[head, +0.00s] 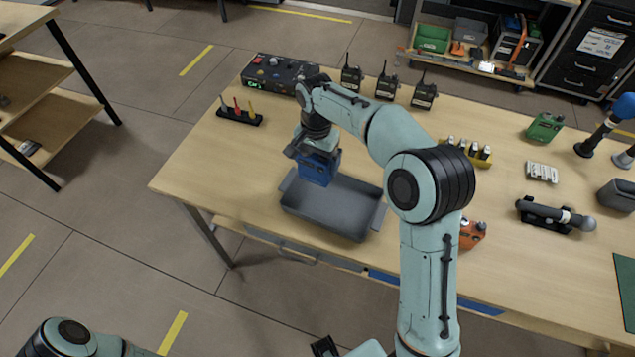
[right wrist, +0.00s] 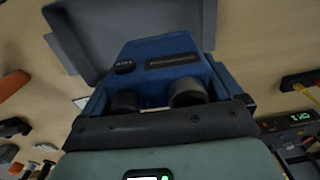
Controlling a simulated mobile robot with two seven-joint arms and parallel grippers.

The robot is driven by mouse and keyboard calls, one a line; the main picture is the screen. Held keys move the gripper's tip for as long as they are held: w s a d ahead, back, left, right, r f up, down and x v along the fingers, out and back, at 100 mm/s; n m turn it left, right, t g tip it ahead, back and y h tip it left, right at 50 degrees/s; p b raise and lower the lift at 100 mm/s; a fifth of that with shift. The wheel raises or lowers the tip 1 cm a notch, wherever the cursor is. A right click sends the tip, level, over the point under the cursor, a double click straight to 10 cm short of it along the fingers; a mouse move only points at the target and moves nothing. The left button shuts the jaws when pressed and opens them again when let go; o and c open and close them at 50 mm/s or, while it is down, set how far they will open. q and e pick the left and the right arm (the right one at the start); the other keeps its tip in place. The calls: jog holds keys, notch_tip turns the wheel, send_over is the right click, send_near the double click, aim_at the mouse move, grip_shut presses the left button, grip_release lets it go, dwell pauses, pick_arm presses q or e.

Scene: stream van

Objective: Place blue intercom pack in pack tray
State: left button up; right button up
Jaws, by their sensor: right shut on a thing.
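The blue intercom pack (head: 318,170) hangs below my right gripper (head: 313,149) in the head view, over the back left part of the grey pack tray (head: 325,215). My right gripper is shut on the pack. In the right wrist view, the blue pack (right wrist: 163,57) shows a dark knob and a label, with two dark round parts near the jaws. The tray (right wrist: 75,45) shows behind it. Whether the pack touches the tray floor is hard to tell. My left gripper is not in view.
A black control box (head: 279,74) and several radios (head: 386,86) stand along the table's back edge. A rack of coloured tools (head: 240,112) is left of the tray. An orange item (head: 471,234) sits right of it, partly behind my arm. The table's left corner is clear.

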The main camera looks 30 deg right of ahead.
notch_tip(320, 180, down, 9)
jog(key=shift+w+r+b, duration=0.1)
jog(key=shift+r+b, duration=0.05)
jog(key=shift+b, duration=0.2)
jog(key=o, duration=0.9)
jog(key=shift+f, duration=0.2)
jog(key=shift+c, duration=0.2)
jog(key=shift+r, duration=0.1)
notch_tip(320, 180, up, 12)
jog(key=shift+r+p, duration=0.1)
jog(key=shift+p, duration=0.6)
